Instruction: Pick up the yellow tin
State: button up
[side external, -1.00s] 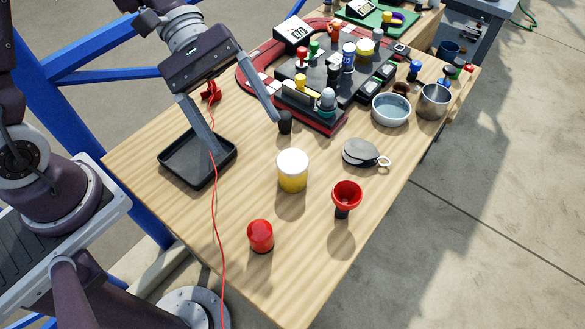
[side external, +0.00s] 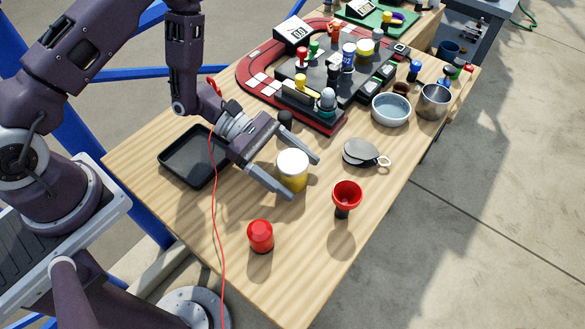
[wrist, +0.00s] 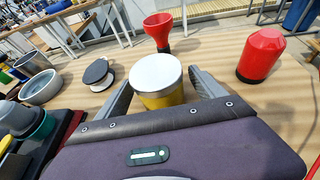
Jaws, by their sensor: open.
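The yellow tin (side external: 293,172) with a white lid stands upright on the wooden table. My gripper (side external: 305,177) is low over the table, pointing right, with its two fingers spread on either side of the tin. In the wrist view the tin (wrist: 159,82) stands between the open fingers, near their far part. I see no clear contact between the fingers and the tin. The lower front of the tin is partly hidden by my gripper's body in the wrist view.
A red funnel (side external: 346,195) stands right of the tin, and a red capped object (side external: 260,236) stands in front. A round silver-lidded item (side external: 361,153) lies behind right. A black tray (side external: 182,165) is at left. A red cord (side external: 215,220) hangs near my arm.

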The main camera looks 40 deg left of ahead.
jog(key=c, duration=1.5)
jog(key=shift+c, duration=0.4)
jog(key=shift+r, duration=0.15)
